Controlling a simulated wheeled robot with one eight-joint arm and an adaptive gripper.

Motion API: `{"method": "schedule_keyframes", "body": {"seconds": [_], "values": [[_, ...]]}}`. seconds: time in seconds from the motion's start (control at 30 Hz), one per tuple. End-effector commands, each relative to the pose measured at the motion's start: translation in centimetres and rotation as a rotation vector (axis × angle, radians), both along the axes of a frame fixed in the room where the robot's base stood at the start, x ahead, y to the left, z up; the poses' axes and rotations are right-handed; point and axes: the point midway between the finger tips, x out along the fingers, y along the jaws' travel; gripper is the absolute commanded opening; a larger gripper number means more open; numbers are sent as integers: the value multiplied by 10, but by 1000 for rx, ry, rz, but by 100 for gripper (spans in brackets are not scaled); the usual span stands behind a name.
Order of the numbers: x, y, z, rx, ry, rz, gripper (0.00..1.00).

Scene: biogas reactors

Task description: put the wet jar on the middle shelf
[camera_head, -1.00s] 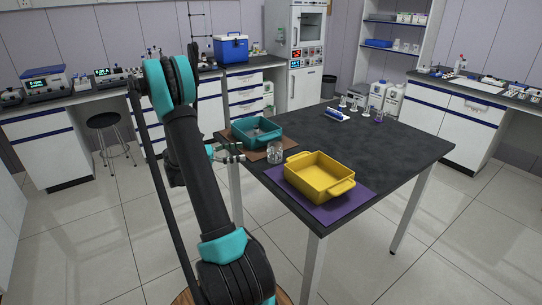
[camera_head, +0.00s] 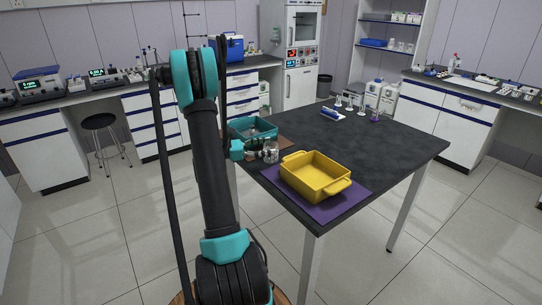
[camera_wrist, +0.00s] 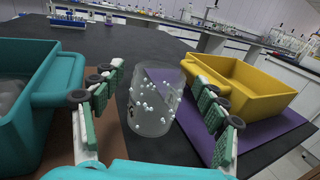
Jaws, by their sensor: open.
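The wet jar (camera_wrist: 152,100) is clear glass with white droplets on its side. It stands upright on the dark table between the teal tub and the yellow tub, and it also shows in the head view (camera_head: 271,153). My gripper (camera_wrist: 160,118) is open, with one finger on each side of the jar; I cannot tell whether either finger touches it. In the head view my gripper (camera_head: 258,151) is at the table's near left edge, at the jar. The middle shelf (camera_head: 388,48) of the tall rack at the back right holds a blue tray and several pale containers.
A teal tub (camera_wrist: 40,95) on a brown mat is close on the left. A yellow tub (camera_wrist: 245,85) on a purple mat (camera_wrist: 265,125) is close on the right. A rack of small items (camera_head: 333,113) stands at the table's far side. The table's middle is clear.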

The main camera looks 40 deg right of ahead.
Motion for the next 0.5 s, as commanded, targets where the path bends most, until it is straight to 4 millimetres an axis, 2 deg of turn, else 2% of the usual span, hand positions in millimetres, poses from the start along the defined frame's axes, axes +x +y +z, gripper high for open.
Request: {"method": "schedule_keyframes", "body": {"seconds": [0.1,0.33,0.5], "values": [[-7,-12,0,0,-1,-1,73],[-7,-13,-1,0,-1,0,73],[-7,-13,-1,0,-1,0,52]]}}
